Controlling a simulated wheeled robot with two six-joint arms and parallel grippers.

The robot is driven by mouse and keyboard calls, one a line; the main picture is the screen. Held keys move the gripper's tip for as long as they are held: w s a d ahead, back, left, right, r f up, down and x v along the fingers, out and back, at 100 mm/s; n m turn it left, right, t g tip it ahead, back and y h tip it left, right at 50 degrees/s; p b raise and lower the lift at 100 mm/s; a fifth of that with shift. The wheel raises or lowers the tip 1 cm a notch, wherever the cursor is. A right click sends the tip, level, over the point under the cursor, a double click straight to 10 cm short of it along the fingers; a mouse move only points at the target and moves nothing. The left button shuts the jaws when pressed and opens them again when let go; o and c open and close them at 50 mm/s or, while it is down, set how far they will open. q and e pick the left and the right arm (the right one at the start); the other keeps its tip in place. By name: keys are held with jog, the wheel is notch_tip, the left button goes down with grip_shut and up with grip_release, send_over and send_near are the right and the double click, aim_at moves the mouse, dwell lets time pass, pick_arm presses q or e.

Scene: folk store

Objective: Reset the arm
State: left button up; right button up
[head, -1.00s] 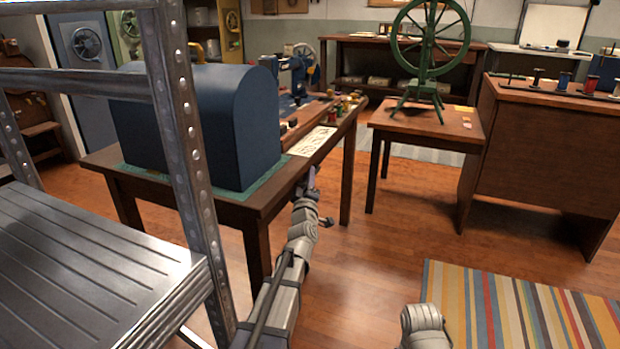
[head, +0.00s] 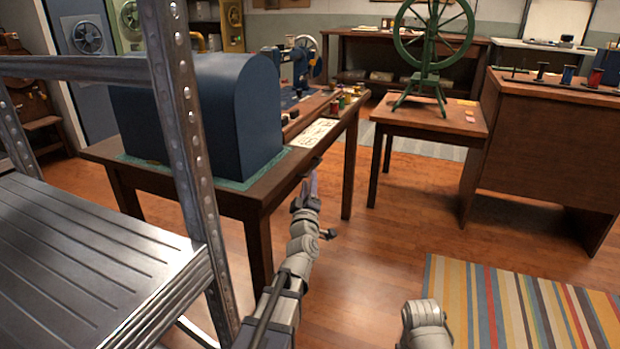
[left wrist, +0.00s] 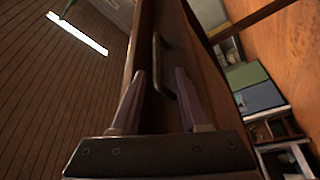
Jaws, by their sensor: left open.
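My left arm (head: 270,305) reaches forward from the bottom of the head view. Its gripper (head: 312,178) is at the front edge of the wooden table (head: 262,200), near its right part. In the left wrist view the gripper (left wrist: 157,90) has its two fingers apart, with a dark handle-like bar (left wrist: 163,65) on a dark wooden surface showing between and beyond them. I cannot tell whether the fingers touch it. Part of my right arm (head: 425,325) shows at the bottom of the head view; its gripper is out of view.
A metal shelf (head: 90,260) with an upright post stands close on the left. A blue domed box (head: 235,120) sits on the wooden table. A green spinning wheel (head: 420,75) stands on a small table (head: 430,120). A striped rug (head: 520,305) lies right; the floor between is clear.

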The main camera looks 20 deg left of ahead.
pick_arm(q)
jog(key=shift+s+d+f, duration=0.1)
jog(key=shift+s+d, duration=0.05)
jog(key=shift+s, duration=0.3)
